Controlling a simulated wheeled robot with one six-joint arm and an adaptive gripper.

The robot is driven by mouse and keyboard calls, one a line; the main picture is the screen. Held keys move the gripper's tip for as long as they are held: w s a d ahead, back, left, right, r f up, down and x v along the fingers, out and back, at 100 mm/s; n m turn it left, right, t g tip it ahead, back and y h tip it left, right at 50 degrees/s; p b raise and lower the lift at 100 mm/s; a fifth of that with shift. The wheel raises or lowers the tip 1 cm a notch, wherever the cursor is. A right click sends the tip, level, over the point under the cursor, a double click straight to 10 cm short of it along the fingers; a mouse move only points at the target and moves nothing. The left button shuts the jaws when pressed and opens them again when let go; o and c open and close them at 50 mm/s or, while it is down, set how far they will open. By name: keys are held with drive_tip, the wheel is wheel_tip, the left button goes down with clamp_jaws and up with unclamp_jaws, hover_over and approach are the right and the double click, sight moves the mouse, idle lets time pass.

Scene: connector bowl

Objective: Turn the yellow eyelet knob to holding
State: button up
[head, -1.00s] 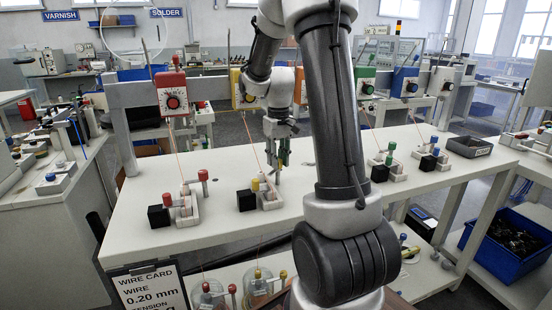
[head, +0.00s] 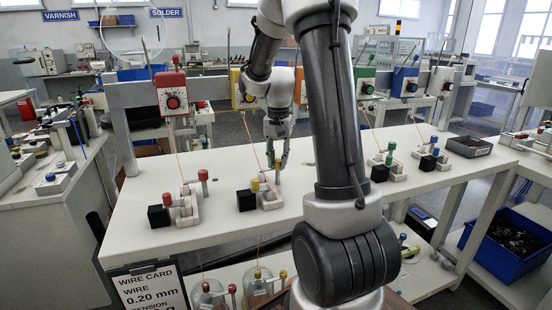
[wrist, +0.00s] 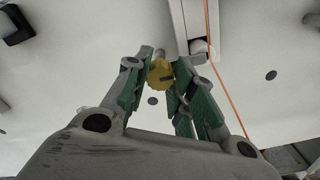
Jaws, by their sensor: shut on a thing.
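The yellow eyelet knob (wrist: 160,73) shows in the wrist view between the green-padded fingers of my gripper (wrist: 163,82). It is a small ribbed knob with a dark mark on its face. The fingers are shut on it. In the head view my gripper (head: 277,162) points down at the right side of the yellow station's white fixture (head: 270,203), and its fingers hide the knob. A separate yellow cap (head: 255,185) stands on the fixture. An orange wire (head: 250,140) runs down to the fixture. I cannot read any knob setting label.
A black block (head: 246,200) sits left of the fixture. The red station (head: 186,207) stands to the left, with the green station (head: 389,170) and blue station (head: 433,160) to the right. The white bench front is clear. A dark tray (head: 468,146) lies at the right.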

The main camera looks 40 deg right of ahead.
sight(277, 161)
drive_tip(key=shift+m, duration=0.3)
drive_tip(key=o, duration=1.1)
drive_tip(key=shift+c, duration=0.2)
wheel_tip(277, 161, up, 12)
drive_tip(key=shift+a+r, duration=0.1)
